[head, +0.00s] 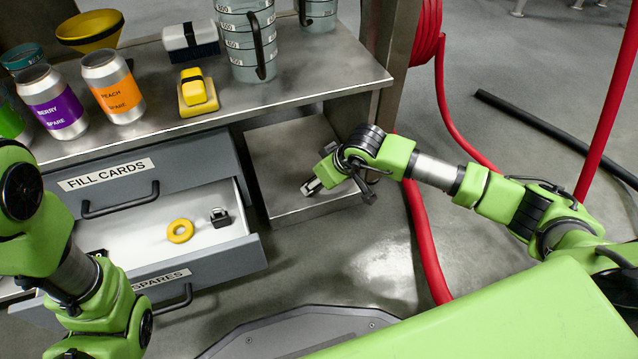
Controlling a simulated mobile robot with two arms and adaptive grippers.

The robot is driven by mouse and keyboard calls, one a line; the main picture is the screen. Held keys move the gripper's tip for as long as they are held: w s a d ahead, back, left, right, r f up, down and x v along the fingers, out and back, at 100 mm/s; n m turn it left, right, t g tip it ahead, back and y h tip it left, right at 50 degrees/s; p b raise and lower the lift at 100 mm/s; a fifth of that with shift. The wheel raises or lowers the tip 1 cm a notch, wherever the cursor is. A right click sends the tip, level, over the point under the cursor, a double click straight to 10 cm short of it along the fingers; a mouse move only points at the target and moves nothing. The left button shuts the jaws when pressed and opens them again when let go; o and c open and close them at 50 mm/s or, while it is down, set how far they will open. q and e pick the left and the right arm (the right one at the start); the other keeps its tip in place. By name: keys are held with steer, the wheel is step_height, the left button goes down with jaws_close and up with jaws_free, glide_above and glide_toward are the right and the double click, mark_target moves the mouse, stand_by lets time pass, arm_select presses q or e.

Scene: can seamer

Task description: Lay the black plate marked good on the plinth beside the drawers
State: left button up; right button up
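The plinth (285,150) is a low, bare-topped metal block to the right of the drawers, partly under the bench. My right gripper (338,190) is over the plinth's right part. A small dark and grey piece shows at its left tip, and I cannot tell whether that is a finger or something held. The gripper's opening is not clear. I cannot make out a black plate marked good. The open drawer (150,245) holds a yellow ring (180,231) and a small black piece with a loop (220,217). My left arm covers the drawer's left part, and its gripper is out of view.
The closed drawer labelled FILL CARDS (140,175) is above the open one. The bench top (290,85) bears cans, a yellow block (197,92), a brush-like block (190,40) and measuring jugs (247,45). A red hose (425,240) hangs right of the plinth.

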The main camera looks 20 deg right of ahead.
steer(key=shift+f, duration=0.1)
steer(key=o, duration=0.9)
steer(key=shift+r+p, duration=0.3)
steer(key=shift+r, duration=0.1)
steer(key=p+v, duration=0.8)
steer(key=v, duration=0.3)
steer(key=shift+s+d+r, duration=0.1)
steer(key=shift+s+r, duration=0.05)
steer(key=shift+s, duration=0.1)
